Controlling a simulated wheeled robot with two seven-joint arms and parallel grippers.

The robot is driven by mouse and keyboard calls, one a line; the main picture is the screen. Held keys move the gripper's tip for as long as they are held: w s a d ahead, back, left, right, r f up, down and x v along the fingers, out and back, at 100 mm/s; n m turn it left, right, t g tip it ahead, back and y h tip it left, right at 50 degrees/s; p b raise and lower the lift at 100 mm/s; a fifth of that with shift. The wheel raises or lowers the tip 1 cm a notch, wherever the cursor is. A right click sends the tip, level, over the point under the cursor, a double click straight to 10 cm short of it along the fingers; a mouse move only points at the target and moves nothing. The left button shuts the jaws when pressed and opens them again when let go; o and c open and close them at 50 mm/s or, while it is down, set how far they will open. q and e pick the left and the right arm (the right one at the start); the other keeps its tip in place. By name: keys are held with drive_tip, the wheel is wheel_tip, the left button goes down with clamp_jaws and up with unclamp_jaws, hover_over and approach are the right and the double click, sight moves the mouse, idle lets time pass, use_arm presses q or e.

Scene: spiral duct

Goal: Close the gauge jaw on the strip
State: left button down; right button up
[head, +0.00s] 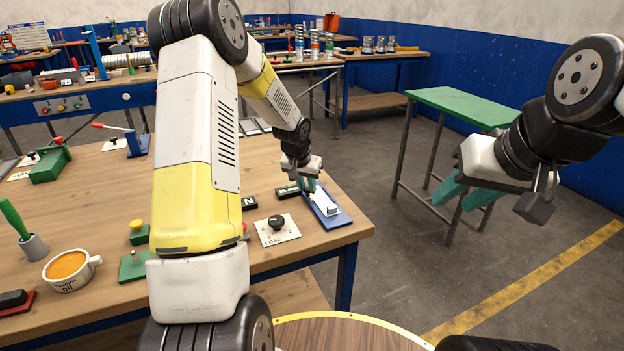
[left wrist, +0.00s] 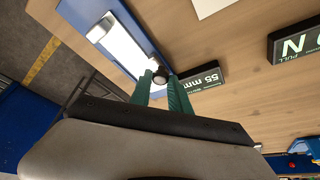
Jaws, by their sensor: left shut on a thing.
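The gauge is a blue base (head: 339,220) at the right front corner of the workbench, with a bright white strip-like piece (head: 328,203) along it. In the left wrist view the white piece (left wrist: 122,47) lies lengthwise on the blue base (left wrist: 133,15). My left gripper (head: 306,186) is over the far end of the gauge. Its green fingers (left wrist: 160,82) are shut on a small dark round knob (left wrist: 161,75), apparently the gauge jaw's. The contact between jaw and strip cannot be made out. My right gripper (head: 466,196) is open and empty, off the bench.
A "LOAD" plate with a black knob (head: 276,223) sits left of the gauge. A dark "55 mm" display (left wrist: 202,77) is beside it. A mug (head: 71,268) and green fixtures stand further left. A green table (head: 462,105) stands beyond open floor at right.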

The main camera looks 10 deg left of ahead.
use_arm(q)
drive_tip(key=c, duration=1.2)
unclamp_jaws()
drive_tip(key=shift+c, duration=0.2)
drive_tip(key=shift+r, duration=0.1)
drive_tip(key=v, duration=0.7)
drive_tip(key=shift+r, duration=0.3)
drive_tip(key=shift+s, duration=0.15)
drive_tip(key=s+d+r+n+t, duration=0.1)
drive_tip(key=s+r, duration=1.5)
drive_tip(key=s, duration=0.5)
drive_tip(key=s+d+h, duration=0.1)
drive_tip(key=s+d, duration=0.1)
drive_tip(key=s, duration=0.8)
drive_tip(key=shift+s+r+n+t, duration=0.2)
drive_tip(key=shift+r+n+t, duration=0.1)
drive_tip(key=shift+r, duration=0.1)
